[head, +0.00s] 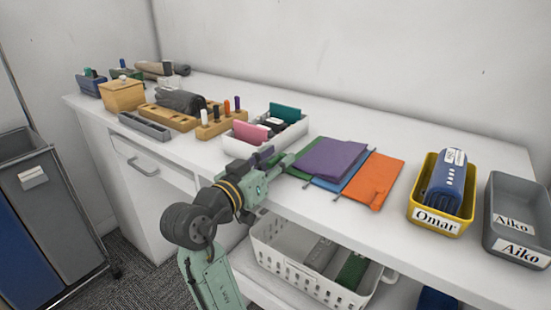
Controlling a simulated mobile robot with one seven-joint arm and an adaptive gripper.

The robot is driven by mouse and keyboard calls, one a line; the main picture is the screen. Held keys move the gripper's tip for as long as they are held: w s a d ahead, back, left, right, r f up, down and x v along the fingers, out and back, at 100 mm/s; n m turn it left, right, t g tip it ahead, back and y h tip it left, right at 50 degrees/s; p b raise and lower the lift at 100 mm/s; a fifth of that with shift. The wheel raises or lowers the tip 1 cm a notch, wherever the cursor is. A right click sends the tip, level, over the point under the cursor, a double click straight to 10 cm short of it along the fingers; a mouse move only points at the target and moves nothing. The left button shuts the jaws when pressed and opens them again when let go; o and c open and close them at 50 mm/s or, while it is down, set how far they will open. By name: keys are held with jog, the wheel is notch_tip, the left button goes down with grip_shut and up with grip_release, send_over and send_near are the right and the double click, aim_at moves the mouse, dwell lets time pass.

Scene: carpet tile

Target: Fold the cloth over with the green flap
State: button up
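The cloth lies on the white counter with differently coloured parts. A purple part (330,157) is on top at the left and middle. An orange flap (375,181) spreads to the right, and a strip of blue (352,179) shows between them. A narrow bit of the green flap (299,171) shows at the left, beside my gripper; the rest is hidden. My gripper (284,162) is at the cloth's left edge, its fingers pointing toward the green. I cannot tell whether it touches the cloth or how far the fingers are apart.
A white bin (256,145) with coloured cards stands left of the cloth. A yellow bin (438,228) labelled Omar and grey bins (518,238) labelled Aiko stand to the right. A white basket (285,274) sits below. The counter behind the cloth is clear.

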jog(key=shift+c, duration=0.4)
jog(key=c, duration=0.7)
jog(key=shift+a, duration=0.1)
grip_shut()
jog(key=shift+w+a, duration=0.1)
